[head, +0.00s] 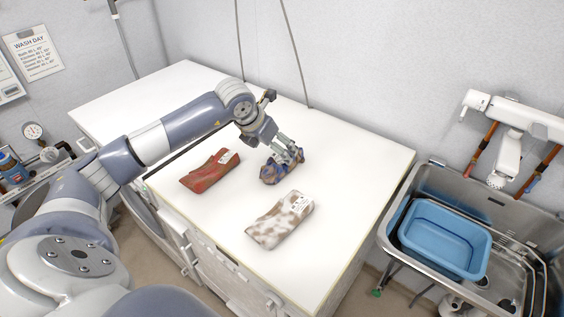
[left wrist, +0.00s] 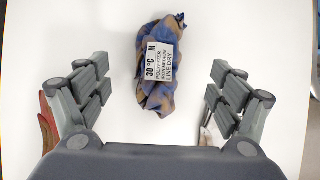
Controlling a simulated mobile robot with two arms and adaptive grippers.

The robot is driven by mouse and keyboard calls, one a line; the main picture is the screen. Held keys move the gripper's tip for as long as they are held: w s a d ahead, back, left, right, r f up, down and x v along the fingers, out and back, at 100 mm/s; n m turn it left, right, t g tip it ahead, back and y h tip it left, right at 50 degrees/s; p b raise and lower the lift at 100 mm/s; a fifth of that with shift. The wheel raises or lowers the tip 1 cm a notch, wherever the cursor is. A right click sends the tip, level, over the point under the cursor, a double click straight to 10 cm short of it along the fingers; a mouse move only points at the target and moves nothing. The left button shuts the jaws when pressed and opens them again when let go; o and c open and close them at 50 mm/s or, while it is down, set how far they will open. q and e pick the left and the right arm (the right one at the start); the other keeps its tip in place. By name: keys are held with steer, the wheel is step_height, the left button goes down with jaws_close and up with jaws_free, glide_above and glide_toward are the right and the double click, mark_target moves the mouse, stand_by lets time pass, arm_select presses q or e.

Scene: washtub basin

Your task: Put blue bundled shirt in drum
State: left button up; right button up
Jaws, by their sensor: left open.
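The blue bundled shirt (head: 270,174), mottled with brown, lies on the white worktop (head: 345,160). In the left wrist view the shirt (left wrist: 158,45) sits between and ahead of my open fingers, with a white care label (left wrist: 160,61) facing up. My left gripper (head: 286,155) is open and points down over the shirt in the head view, partly covering it. In the left wrist view the left gripper's fingers (left wrist: 158,97) stand wide apart with nothing between their tips touching them. No drum opening can be made out. My right gripper is not in view.
A red bundle (head: 208,173) lies left of the shirt, and a white-and-brown bundle (head: 279,222) lies in front of it. A steel sink (head: 425,180) with a blue tub (head: 440,238) stands at right. The worktop's right part is clear.

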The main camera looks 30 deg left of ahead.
mark_target(281, 162)
arm_select(q)
steer(key=shift+x, duration=0.95)
steer(key=p+x, duration=0.2)
steer(key=x, duration=0.2)
steer(key=shift+s+f, duration=0.1)
steer(key=shift+s, duration=0.05)
steer(key=shift+w+f, duration=0.35)
steer(key=shift+f, duration=0.25)
steer(key=shift+c, duration=0.8)
steer(key=shift+r, duration=0.1)
steer(key=c, duration=1.1)
